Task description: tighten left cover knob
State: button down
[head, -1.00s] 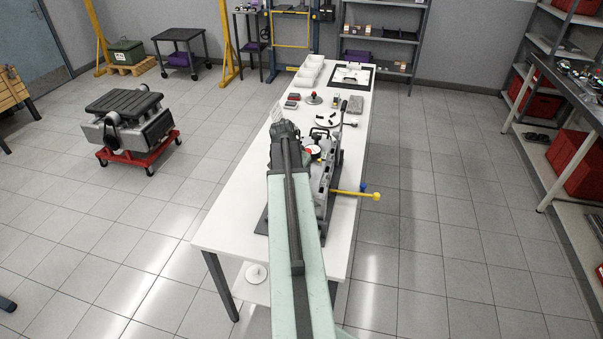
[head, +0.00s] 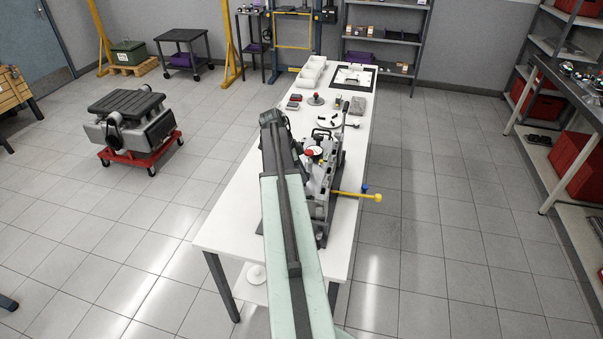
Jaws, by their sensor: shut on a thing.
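My gripper (head: 274,119) shows only as the dark end of my arm, above the left side of the white table. My arm hides its fingertips. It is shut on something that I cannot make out. The grey engine assembly (head: 322,182) stands on the table just right of my arm, which covers its left side. A small red part (head: 309,152) shows on top of it. I cannot make out the left cover knob; it may be behind my arm.
A yellow bar (head: 357,195) sticks out past the table's right edge. Behind the engine are a round white plate (head: 328,121), a red-topped part (head: 316,98) and white bins (head: 311,72). The white table (head: 230,225) is bare at front left. The floor to the right is clear.

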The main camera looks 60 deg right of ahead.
jog(key=shift+m, duration=0.6)
jog(key=c, duration=0.9)
grip_release()
jog(key=shift+o, duration=0.2)
jog(key=shift+r, duration=0.1)
jog(key=p+v, duration=0.7)
jog(key=shift+w+r, duration=0.25)
jog(key=shift+d, duration=0.1)
